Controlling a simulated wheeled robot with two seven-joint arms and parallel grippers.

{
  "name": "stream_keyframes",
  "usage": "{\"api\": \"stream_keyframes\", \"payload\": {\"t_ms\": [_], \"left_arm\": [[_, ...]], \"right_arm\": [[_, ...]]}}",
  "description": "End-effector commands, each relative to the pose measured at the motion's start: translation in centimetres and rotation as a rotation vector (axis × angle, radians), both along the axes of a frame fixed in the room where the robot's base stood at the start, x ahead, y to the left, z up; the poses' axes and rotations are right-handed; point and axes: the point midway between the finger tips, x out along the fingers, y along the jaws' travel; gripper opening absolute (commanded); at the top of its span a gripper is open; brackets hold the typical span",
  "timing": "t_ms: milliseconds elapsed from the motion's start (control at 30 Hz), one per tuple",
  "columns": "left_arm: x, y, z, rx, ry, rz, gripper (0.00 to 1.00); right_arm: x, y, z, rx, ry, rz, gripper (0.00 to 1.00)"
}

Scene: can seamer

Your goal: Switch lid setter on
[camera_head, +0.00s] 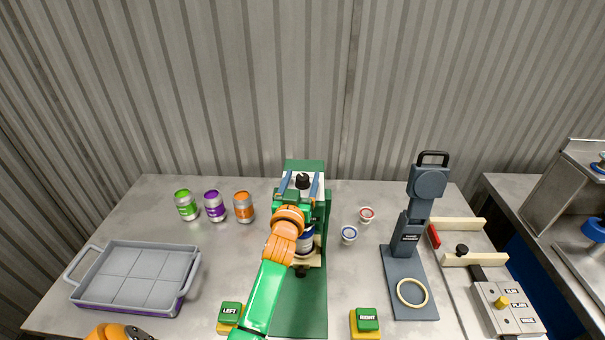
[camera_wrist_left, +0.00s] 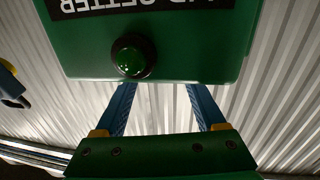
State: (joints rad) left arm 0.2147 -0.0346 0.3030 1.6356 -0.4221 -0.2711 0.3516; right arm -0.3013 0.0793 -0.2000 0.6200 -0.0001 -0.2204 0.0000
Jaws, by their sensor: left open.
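The lid setter is the green machine (camera_head: 313,300) at the table's middle, with a black knob (camera_head: 302,181) on top. In the left wrist view its green panel (camera_wrist_left: 190,55) carries an upside-down, partly cut-off label and a round green button (camera_wrist_left: 130,61). I cannot tell whether the button is lit or pressed. My left gripper (camera_head: 301,177) is open and empty at the machine's top, with its blue fingers spread. The fingers also show below the panel in the left wrist view (camera_wrist_left: 160,90); contact cannot be made out. My arm hides part of the machine's front.
Green, purple and orange cans (camera_head: 214,206) stand left. A grey tray (camera_head: 135,275) lies at the front left. LEFT (camera_head: 230,312) and RIGHT (camera_head: 367,320) buttons sit at the front.

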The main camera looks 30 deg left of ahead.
Motion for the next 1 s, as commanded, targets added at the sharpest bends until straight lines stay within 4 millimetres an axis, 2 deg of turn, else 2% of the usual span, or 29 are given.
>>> {"api": "stream_keyframes", "payload": {"t_ms": [133,367,467,633,667,1000], "left_arm": [[0.84,0.41,0.0,0.001,0.001,0.001,0.72],[0.94,0.44,-0.03,0.001,0.001,0.001,0.72],[0.94,0.43,-0.03,0.001,0.001,0.0,0.51],[0.92,0.41,-0.04,0.001,0.001,0.0,0.05],[0.92,0.41,-0.04,0.001,0.001,0.0,0.0],[0.89,0.47,-0.08,0.005,0.003,-0.047,0.0]], "right_arm": [[-0.02,-0.01,0.12,0.0,0.001,0.0,0.5],[0.02,-0.02,0.09,0.0,0.0,0.0,0.5],[0.03,-0.01,0.09,0.0,0.0,0.0,0.5],[0.05,-0.02,0.09,0.0,-0.001,0.0,0.5],[0.06,-0.02,0.1,0.0,-0.001,0.0,0.5],[0.1,-0.04,0.1,-0.001,-0.002,0.0,0.5]]}}
